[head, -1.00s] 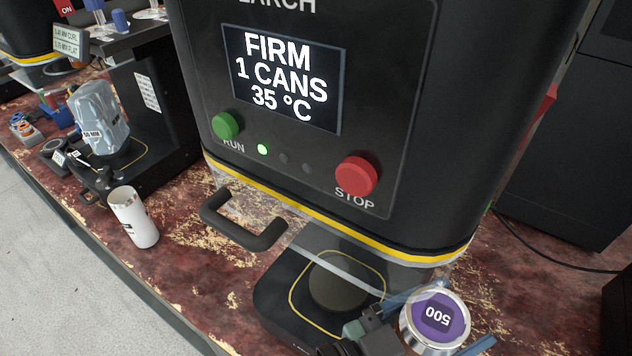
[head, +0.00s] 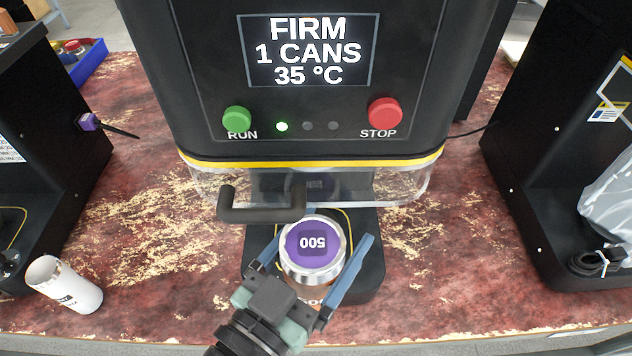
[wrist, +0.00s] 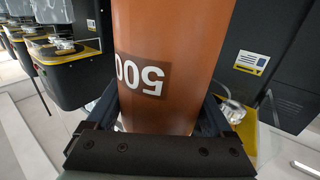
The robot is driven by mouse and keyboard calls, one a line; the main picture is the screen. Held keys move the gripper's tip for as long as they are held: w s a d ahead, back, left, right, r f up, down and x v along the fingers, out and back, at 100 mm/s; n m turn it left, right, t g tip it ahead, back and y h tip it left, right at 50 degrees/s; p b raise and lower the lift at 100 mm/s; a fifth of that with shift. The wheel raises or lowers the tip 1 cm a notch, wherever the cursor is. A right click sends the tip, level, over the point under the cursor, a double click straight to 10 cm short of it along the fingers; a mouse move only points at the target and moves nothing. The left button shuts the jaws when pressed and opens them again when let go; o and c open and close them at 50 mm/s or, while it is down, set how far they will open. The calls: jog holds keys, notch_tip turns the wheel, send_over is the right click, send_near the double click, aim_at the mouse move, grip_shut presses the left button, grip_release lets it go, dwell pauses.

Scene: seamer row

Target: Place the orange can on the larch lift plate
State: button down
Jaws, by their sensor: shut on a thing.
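The orange can (wrist: 165,50) has an orange body marked 500; in the head view its purple top with a silver rim (head: 312,243) shows. My gripper (head: 320,262) is shut on the can, with a blue finger on each side. The can is over the black base (head: 370,285) of the Larch machine, in front of its dark column. The round lift plate is hidden behind the can and gripper; part of the yellow outline around it shows. I cannot tell whether the can touches the plate.
A dark handle (head: 262,204) and clear guard (head: 405,187) are just behind and left of the can. The Larch panel (head: 308,52) reads FIRM, 1 CANS, 35 °C, with a green light lit. Black machines stand on both sides.

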jog(key=w+p, duration=0.2)
jog(key=w, duration=1.2)
notch_tip(320, 180, down, 7)
jog(key=shift+w, duration=0.4)
grip_release()
jog(key=shift+f, duration=0.1)
jog(key=b+v, duration=0.2)
jog(key=v, duration=1)
